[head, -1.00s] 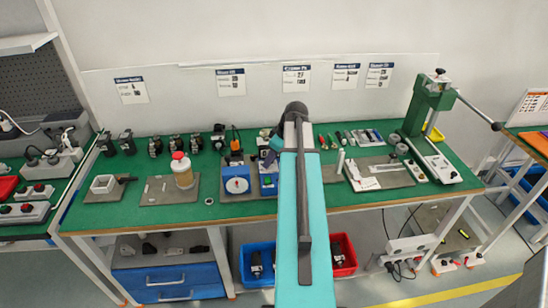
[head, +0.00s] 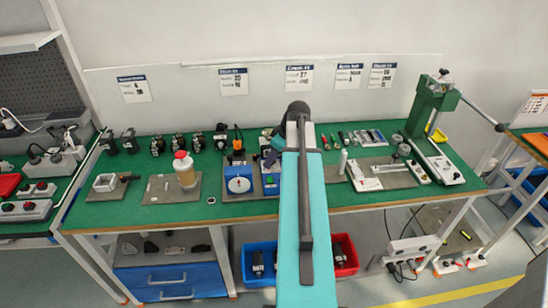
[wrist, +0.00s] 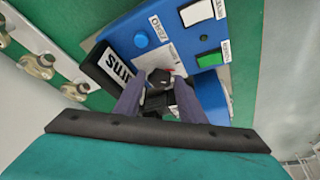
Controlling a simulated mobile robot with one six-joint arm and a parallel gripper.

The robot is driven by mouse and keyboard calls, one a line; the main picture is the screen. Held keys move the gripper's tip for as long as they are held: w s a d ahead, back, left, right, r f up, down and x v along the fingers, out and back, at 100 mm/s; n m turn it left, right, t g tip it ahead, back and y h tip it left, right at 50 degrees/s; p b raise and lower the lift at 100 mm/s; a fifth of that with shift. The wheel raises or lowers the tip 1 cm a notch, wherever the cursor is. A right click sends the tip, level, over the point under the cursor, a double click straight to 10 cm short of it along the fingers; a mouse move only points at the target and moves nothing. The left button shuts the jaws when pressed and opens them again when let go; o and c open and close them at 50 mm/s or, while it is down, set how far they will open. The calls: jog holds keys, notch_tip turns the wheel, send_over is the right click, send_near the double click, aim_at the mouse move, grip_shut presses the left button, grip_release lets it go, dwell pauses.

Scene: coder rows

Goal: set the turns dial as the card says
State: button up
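A dark knob (wrist: 160,76) with a pale mark sits beside the label, partly hidden by my gripper (wrist: 163,82). The two purple-grey fingers stand on either side of the knob, apart from each other; whether they press on it I cannot tell. In the head view the box (head: 270,184) shows partly behind my arm, which hides the fingertips. Several cards hang on the wall; the middle card (head: 299,78) seems to show 27, its smaller text unreadable.
A blue unit with a white round face (head: 238,185) stands close to the left. A red-capped bottle (head: 185,172) and a green press (head: 432,108) stand farther off.

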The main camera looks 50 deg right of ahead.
jog(key=shift+r, duration=0.15)
jog(key=b+v, duration=0.2)
jog(key=v, duration=1.1)
jog(key=shift+r, duration=0.2)
jog(key=shift+a, duration=0.1)
